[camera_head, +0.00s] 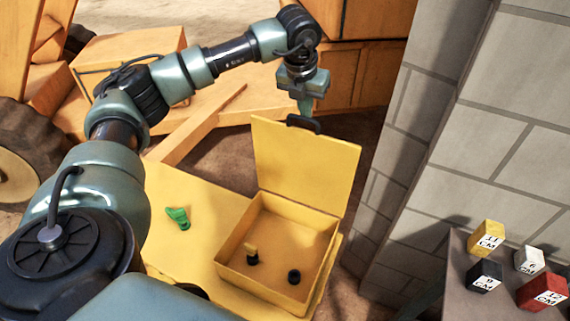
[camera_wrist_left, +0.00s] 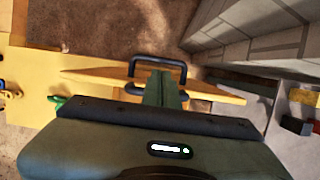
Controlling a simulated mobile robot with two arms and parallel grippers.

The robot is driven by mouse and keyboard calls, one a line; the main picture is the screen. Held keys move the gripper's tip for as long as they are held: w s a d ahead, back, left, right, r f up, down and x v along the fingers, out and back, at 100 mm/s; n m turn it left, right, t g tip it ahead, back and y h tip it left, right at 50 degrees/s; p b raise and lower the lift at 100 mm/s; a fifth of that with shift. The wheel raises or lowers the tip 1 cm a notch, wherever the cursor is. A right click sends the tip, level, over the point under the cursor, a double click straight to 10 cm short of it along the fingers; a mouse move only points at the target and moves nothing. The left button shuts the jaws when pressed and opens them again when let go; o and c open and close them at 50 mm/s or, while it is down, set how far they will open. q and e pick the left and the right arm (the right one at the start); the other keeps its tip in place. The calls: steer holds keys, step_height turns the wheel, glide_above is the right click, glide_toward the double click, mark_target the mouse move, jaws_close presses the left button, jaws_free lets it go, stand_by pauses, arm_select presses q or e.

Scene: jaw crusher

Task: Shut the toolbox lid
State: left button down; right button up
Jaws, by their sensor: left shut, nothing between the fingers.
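The yellow toolbox (camera_head: 235,262) stands on a yellow table, and its lid (camera_head: 304,168) is up, standing near upright at the far side. A dark handle (camera_head: 303,123) is on the lid's top edge. My left gripper (camera_head: 304,108) is shut and empty, pointing down right at the handle, behind or above the lid's top edge. In the left wrist view the shut fingers (camera_wrist_left: 163,88) overlap the handle (camera_wrist_left: 158,62) and the lid's edge (camera_wrist_left: 100,76). I cannot tell whether they touch. My right gripper is not in view.
Inside the box lie a black and yellow piece (camera_head: 252,256) and a black piece (camera_head: 294,276). A green object (camera_head: 178,217) lies on the yellow table (camera_head: 215,195). A grey block wall (camera_head: 480,130) stands to the right, near a table with marked cubes (camera_head: 487,238). Wooden crates (camera_head: 350,70) stand behind.

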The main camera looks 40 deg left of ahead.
arm_select(q)
steer(key=s+d+b, duration=0.1)
steer(key=s+b, duration=0.1)
steer(key=s, duration=0.3)
step_height(320, 180, up, 5)
steer(key=p, duration=0.3)
steer(key=shift+r+p, duration=0.15)
steer(key=shift+p, duration=0.15)
steer(key=shift+w, duration=0.1)
stand_by(0.6)
stand_by(1.0)
